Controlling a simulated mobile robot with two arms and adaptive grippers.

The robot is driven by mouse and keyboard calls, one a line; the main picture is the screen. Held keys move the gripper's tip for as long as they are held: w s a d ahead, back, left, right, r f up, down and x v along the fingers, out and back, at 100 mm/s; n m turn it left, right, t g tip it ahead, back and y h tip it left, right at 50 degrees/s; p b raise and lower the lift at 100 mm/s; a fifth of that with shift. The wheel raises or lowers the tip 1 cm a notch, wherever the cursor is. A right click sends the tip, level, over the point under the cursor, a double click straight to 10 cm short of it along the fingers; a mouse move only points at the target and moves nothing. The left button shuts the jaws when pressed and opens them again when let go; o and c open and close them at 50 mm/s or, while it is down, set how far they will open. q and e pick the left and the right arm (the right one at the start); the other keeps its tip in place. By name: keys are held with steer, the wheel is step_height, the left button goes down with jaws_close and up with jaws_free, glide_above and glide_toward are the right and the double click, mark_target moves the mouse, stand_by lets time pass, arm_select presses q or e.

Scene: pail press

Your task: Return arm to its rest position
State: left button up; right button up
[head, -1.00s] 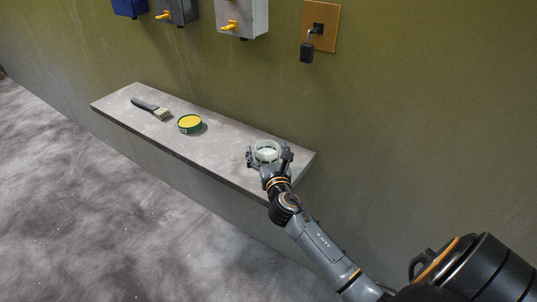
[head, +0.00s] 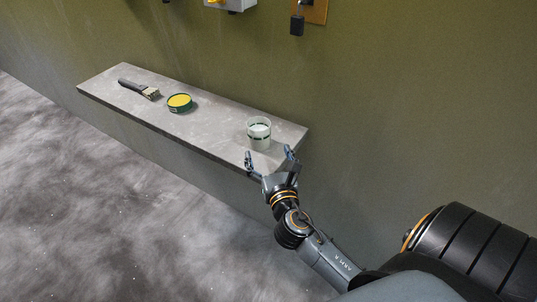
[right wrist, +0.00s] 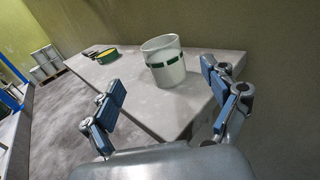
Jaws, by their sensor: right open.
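My right gripper (head: 268,163) is open and empty at the front edge of the grey shelf (head: 215,137), just short of a pale pail (head: 259,134). The pail stands upright near the shelf's right end, with a dark green band and whitish contents. In the right wrist view the pail (right wrist: 164,62) stands beyond the spread fingers (right wrist: 165,98), apart from them. My left gripper is not in view.
A green tin with a yellow top (head: 179,103) and a brush (head: 140,88) lie farther left on the shelf. A wall box (head: 235,4) and a dark padlock-like piece (head: 297,25) hang above. Drums (right wrist: 47,62) stand far back left.

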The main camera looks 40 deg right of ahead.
stand_by(0.3)
steer(key=s+a+f+m+g+y, duration=0.2)
steer(key=s+f+m+g, duration=0.65)
steer(key=m, duration=0.95)
steer(key=s+a+f+m+g+y, duration=0.2)
steer(key=s+a+f+m+y, duration=0.1)
steer(key=s+a+m, duration=0.4)
steer(key=s+a+f+m+g+y, duration=0.2)
steer(key=s+a+m+g, duration=0.15)
steer(key=s, duration=0.45)
steer(key=s+f+x, duration=0.1)
steer(key=s+x, duration=0.2)
steer(key=x, duration=0.9)
steer(key=s+x, duration=0.2)
steer(key=x, duration=1)
steer(key=s+d+f+g, duration=0.1)
steer(key=s+d+f, duration=0.2)
steer(key=s+f, duration=1.5)
steer(key=shift+s+g, duration=0.2)
steer(key=shift+g, duration=0.1)
